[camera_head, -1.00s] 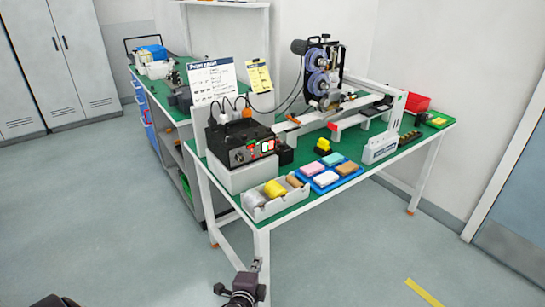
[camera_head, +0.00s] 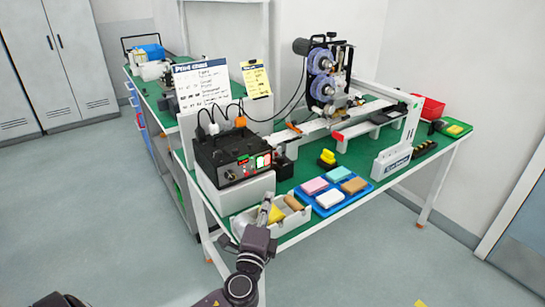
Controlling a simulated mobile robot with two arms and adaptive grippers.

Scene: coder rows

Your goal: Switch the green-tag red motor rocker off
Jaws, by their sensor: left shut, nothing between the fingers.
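A black control box (camera_head: 232,152) stands on a white block at the near left end of the green-topped table. My left gripper (camera_head: 264,208) is shut and empty, in front of and below the panel, over the white bin at the table's front edge. It is apart from the panel. My right gripper is not in view.
The white bin (camera_head: 292,222) holds yellow and brown items. A blue tray (camera_head: 330,208) with several coloured blocks lies to its right. Cables rise from the box top. A printing machine (camera_head: 328,80) stands behind. Two note boards stand behind the box.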

